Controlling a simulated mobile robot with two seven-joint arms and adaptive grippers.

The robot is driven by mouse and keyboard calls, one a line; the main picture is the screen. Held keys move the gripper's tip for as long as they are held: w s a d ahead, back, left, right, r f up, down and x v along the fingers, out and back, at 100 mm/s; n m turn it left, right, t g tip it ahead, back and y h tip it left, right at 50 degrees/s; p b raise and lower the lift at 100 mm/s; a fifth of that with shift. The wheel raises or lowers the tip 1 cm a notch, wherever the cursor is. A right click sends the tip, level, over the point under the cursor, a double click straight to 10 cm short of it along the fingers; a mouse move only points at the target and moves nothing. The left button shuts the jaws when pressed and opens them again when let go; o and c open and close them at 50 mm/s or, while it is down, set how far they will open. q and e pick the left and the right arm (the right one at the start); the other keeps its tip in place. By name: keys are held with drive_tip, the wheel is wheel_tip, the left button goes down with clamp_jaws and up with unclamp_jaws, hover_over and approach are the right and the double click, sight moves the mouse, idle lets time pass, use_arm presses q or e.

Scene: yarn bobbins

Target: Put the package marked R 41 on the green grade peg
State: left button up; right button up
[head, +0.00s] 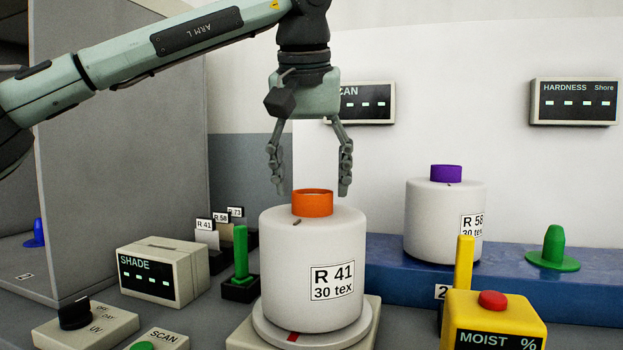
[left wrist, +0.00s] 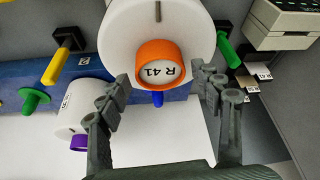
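The package marked R 41 (head: 290,260) is a white bobbin with an orange core tube on top. It stands upright on a round scale-like plate (head: 345,340). In the left wrist view its orange tube (left wrist: 160,52) carries an R 41 label. My left gripper (head: 310,192) points down over it, fingers spread on either side of the tube, with nothing between them. A green cone-shaped peg (head: 553,245) stands empty on the blue ledge at right. A green post (head: 240,255) in a black base stands left of the package. My right gripper is not in view.
A white bobbin marked R 58 (head: 440,215) with a purple tube stands on the blue ledge (head: 400,290). A yellow post (head: 464,265) and yellow MOIST box (head: 495,325) are at front right. The SHADE box (head: 160,270) and a grey partition (head: 120,150) are at left.

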use_arm(q)
drive_tip(key=shift+o, duration=0.4)
drive_tip(key=shift+f, duration=0.15)
drive_tip(key=shift+f, duration=0.15)
drive_tip(key=v, duration=1.2)
